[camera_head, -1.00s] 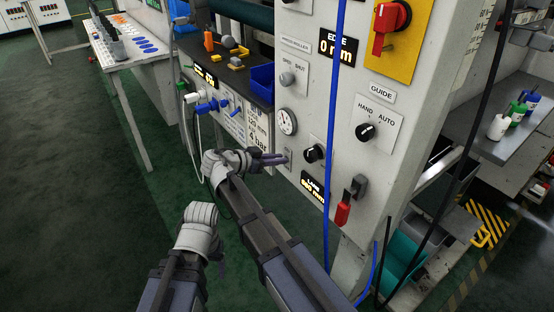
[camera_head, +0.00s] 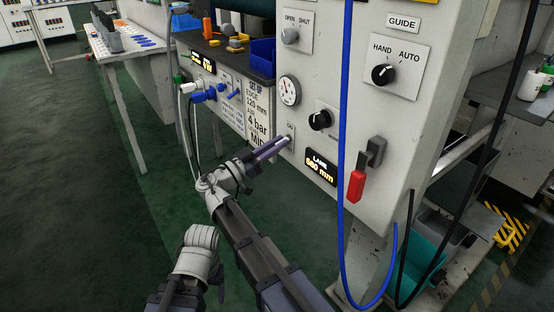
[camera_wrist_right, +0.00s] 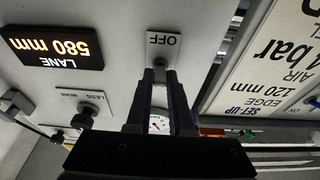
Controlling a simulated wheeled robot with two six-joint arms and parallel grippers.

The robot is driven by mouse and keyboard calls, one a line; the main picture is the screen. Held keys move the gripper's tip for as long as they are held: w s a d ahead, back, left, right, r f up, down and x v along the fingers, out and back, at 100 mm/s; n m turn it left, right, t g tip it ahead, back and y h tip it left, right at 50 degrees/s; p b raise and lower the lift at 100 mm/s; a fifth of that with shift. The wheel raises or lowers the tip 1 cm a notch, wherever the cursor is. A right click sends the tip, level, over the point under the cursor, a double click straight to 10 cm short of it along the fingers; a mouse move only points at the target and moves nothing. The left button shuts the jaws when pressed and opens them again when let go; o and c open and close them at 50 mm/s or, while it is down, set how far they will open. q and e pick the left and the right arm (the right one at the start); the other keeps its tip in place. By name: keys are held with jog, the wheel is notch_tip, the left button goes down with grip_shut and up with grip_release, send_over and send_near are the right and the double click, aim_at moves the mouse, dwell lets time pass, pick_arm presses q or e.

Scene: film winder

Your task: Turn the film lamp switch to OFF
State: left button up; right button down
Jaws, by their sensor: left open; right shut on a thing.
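The film lamp switch (camera_wrist_right: 160,63) is a small dark lever on a pale plate (camera_wrist_right: 163,45) with an OFF label, printed upside down in the right wrist view. My right gripper (camera_wrist_right: 160,75) is shut on the lever, fingers on either side, right by the OFF label. In the head view, the right gripper (camera_head: 287,142) reaches the plate low on the panel's left edge, and its fingertips mostly hide the lever. The lever's exact tilt cannot be told. My left gripper (camera_head: 200,240) hangs at the lower left, open and away from the panel.
A black knob (camera_head: 320,120), LANE display (camera_head: 321,167) and gauge (camera_head: 289,90) are close around the switch. A red-handled lever (camera_head: 357,185) and blue cable (camera_head: 344,130) are further right. Blue fittings (camera_head: 205,95) stick out left. The floor at left is clear.

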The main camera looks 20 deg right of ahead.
jog(key=f+h+b, duration=0.1)
jog(key=b, duration=0.2)
jog(key=shift+d+f+t, duration=0.1)
jog(key=shift+t, duration=0.2)
pick_arm(q)
jog(key=shift+f+b, duration=0.75)
jog(key=shift+f, duration=2.15)
pick_arm(e)
jog(key=shift+h, duration=0.7)
jog(key=c, duration=0.8)
grip_release()
